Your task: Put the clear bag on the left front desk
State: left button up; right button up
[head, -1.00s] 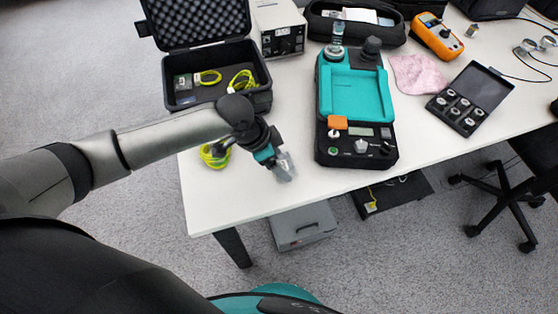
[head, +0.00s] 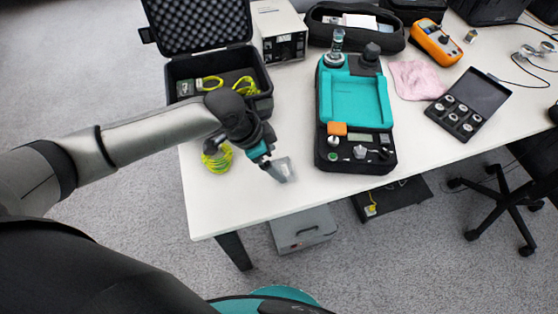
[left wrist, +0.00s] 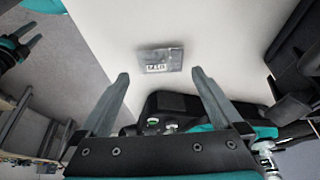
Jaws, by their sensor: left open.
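The clear bag (left wrist: 160,60) lies flat on the white desk (head: 225,205) near its left front corner, its printed label showing in the left wrist view. My left gripper (left wrist: 163,85) is open in the left wrist view. Its two fingers are wide apart, with the bag beyond the tips and nothing held between them. In the head view the gripper (head: 272,165) hangs over the desk's front part. At the left wrist view's upper left, my right gripper (left wrist: 30,32) shows with its fingers apart.
The teal and black calibrator (head: 355,115) stands right of the bag. An open black case (head: 215,85) is behind, and a yellow-green cable coil (head: 217,158) lies left of the gripper. The desk's front left corner is clear.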

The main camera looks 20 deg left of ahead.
pick_arm(q)
jog(key=p+v, duration=0.2)
jog(key=v, duration=0.6)
pick_arm(e)
jog(key=r, duration=0.1)
jog(key=a+r, duration=0.1)
jog(key=shift+s+r, duration=0.3)
jog(key=shift+d, duration=0.2)
dwell(0.4)
